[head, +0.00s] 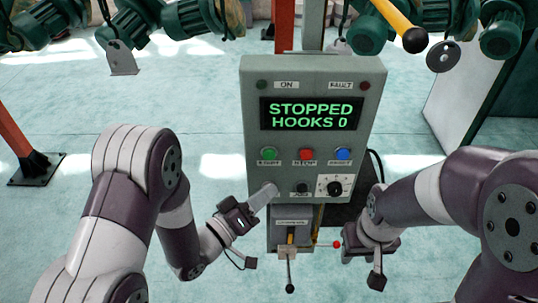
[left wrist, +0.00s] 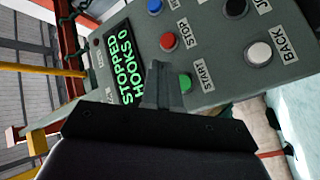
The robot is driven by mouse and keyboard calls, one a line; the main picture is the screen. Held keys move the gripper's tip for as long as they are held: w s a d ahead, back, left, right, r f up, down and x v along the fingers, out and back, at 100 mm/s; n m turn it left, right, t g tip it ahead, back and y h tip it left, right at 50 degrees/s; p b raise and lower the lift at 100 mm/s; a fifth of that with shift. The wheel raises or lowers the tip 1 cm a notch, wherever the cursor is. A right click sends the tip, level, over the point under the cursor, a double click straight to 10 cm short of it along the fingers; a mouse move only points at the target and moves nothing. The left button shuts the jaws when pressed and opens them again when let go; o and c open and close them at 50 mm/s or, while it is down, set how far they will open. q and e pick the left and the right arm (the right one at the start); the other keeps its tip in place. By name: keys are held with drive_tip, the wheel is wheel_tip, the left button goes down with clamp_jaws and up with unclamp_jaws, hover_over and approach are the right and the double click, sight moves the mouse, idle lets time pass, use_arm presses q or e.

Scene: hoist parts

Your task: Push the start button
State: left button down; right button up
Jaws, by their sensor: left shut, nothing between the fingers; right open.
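The green start button (head: 268,154) is at the left of the top button row on the grey control panel (head: 364,110). It also shows in the left wrist view (left wrist: 185,83), just right of my fingertips. My left gripper (head: 270,189) is shut and empty. In the head view its tip is below the start button, over the lower left of the panel. The left wrist view also shows the fingers (left wrist: 160,82); I cannot tell whether they touch the panel. The screen (head: 311,115) reads STOPPED, HOOKS 0. My right gripper (head: 362,264) is open, low and right of the panel.
A red stop button (head: 305,154) and blue button (head: 343,154) share the row. A white BACK button (left wrist: 258,52) sits below it. A lever box (head: 291,226) hangs underneath. Green hoists (head: 190,22) hang behind. The floor at left is mostly clear.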

sight(269, 154)
use_arm(q)
drive_tip(key=w, duration=0.7)
drive_tip(key=shift+w, duration=0.1)
idle(1.9)
drive_tip(key=shift+w, duration=0.35)
